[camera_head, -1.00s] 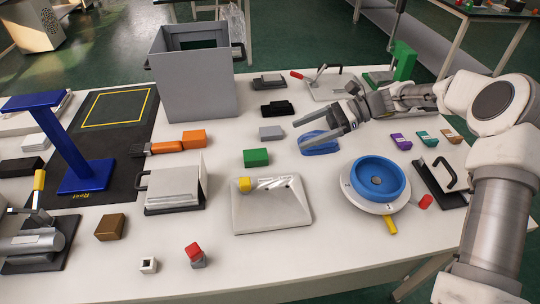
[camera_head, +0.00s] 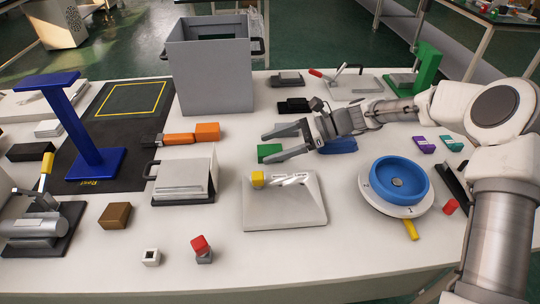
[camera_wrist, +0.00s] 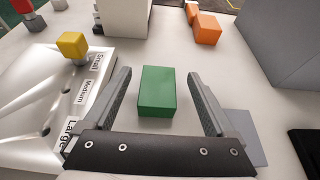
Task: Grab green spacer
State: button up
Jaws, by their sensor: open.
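The green spacer (camera_wrist: 157,92) is a plain green block lying on the white table. In the wrist view it sits between and slightly beyond my two open fingers, with clear gaps on both sides. In the head view the green spacer (camera_head: 268,152) is partly hidden behind my fingers. My gripper (camera_head: 267,146) is open and empty, pointing left over the block. My gripper (camera_wrist: 158,92) also shows in the wrist view. I cannot tell its exact height above the table.
A white sorting tray (camera_head: 285,212) with a yellow block lies in front of the spacer. A tall grey bin (camera_head: 212,75) stands behind. An orange block (camera_head: 207,131) is to the left. A blue round dish (camera_head: 398,180) stands at right. A grey plate (camera_wrist: 245,135) lies beside the right finger.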

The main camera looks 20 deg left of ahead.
aim_at(261, 150)
jog(key=b+x, duration=0.1)
jog(key=x, duration=0.3)
grip_shut()
dwell(0.4)
jog(key=shift+r, duration=0.15)
